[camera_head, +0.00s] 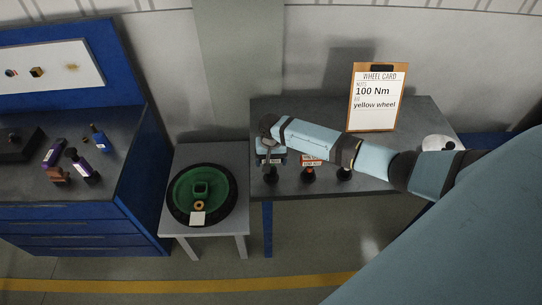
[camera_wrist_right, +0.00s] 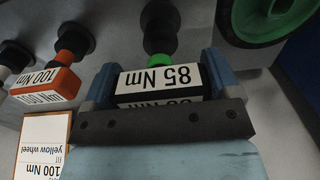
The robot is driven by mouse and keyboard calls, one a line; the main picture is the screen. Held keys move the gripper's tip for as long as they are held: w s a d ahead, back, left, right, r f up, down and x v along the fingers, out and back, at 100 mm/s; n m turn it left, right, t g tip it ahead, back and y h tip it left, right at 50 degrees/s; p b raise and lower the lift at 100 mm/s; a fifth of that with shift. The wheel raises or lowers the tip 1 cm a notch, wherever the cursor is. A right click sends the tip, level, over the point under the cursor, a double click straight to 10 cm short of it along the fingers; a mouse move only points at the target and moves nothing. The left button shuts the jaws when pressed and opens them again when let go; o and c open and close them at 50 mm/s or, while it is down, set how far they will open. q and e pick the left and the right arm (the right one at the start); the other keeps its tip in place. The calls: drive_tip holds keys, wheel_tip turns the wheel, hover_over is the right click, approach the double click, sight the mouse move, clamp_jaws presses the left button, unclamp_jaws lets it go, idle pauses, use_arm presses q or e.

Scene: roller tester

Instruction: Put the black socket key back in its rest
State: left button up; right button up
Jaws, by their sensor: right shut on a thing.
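My right gripper (camera_head: 270,158) is above the left end of the grey table, and its jaws (camera_wrist_right: 158,88) are closed around a key in the right wrist view. This black-bodied key (camera_wrist_right: 158,82) has a white 85 Nm label, a green band and a black socket end. In the head view its dark lower end (camera_head: 270,176) shows below the gripper. I cannot tell whether it touches a rest. An orange key (camera_head: 309,164) marked 100 Nm stands beside it, also in the right wrist view (camera_wrist_right: 60,74). A third key (camera_head: 345,173) is partly hidden by my arm.
A wheel with a green hub (camera_head: 183,190) lies on a low stand to the left. A wheel card (camera_head: 377,115) reading 100 Nm, yellow wheel, stands at the table's back. A blue bench with several tools (camera_head: 83,165) is at far left.

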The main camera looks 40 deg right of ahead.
drive_tip(key=shift+f, duration=0.4)
use_arm(q)
drive_tip(key=shift+w, duration=0.45)
use_arm(e)
drive_tip(key=shift+f, duration=0.65)
drive_tip(key=o, duration=1.4)
use_arm(q)
drive_tip(key=shift+s+f, duration=0.15)
drive_tip(key=shift+s, duration=0.1)
